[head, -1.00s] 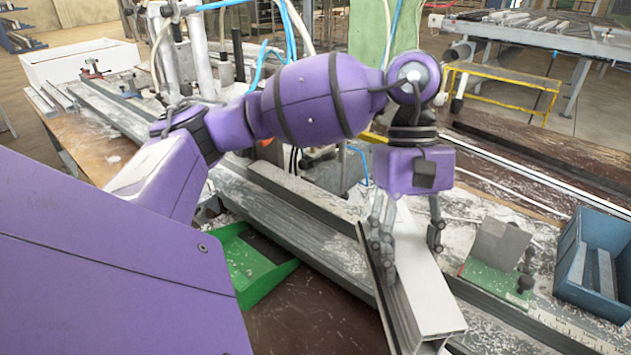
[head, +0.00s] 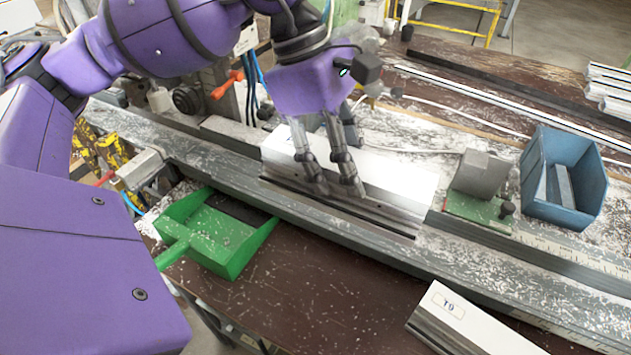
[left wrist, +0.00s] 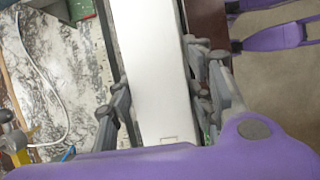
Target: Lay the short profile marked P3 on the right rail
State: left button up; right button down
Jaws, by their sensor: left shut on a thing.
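My left gripper (head: 338,186) is shut on a short silver-white profile (head: 395,175). In the left wrist view the profile (left wrist: 155,70) runs between the fingers on both sides. The profile lies lengthwise along the long grey rail (head: 480,288), over the middle of the bench. I cannot tell whether it touches the rail, and no P3 mark is readable on it. Another profile (head: 475,325) with a label like T9 lies at the bottom right.
A grey stop block (head: 483,174) on a green base stands just right of the held profile. Beyond it are a blue bin (head: 537,205) with pieces inside and a scale strip. A green dustpan-like tray (head: 195,258) lies in front of the rail. Shavings cover the bench.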

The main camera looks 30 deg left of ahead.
pick_arm(q)
jog(key=w+a+f, duration=0.2)
jog(key=a+f, duration=0.1)
jog(key=f, duration=0.1)
jog(key=w+a+f+p, duration=0.1)
jog(key=w+a+f, duration=0.2)
jog(key=f, duration=0.1)
jog(key=w+a+f, duration=0.3)
jog(key=shift+w+f+p, duration=0.2)
jog(key=shift+f+p, duration=0.1)
jog(key=shift+f, duration=0.25)
pick_arm(e)
jog(key=shift+w+a+r, duration=0.15)
jog(key=shift+w+r, duration=0.1)
jog(key=shift+r, duration=0.25)
jog(key=shift+w+a+r, duration=0.1)
jog(key=shift+w+r, duration=0.1)
jog(key=shift+r, duration=0.25)
pick_arm(q)
jog(key=shift+f, duration=0.1)
jog(key=shift+f+b, duration=0.4)
jog(key=shift+f, duration=0.15)
pick_arm(e)
jog(key=shift+s+f, duration=0.1)
jog(key=shift+f, duration=0.25)
pick_arm(q)
jog(key=o, duration=1.4)
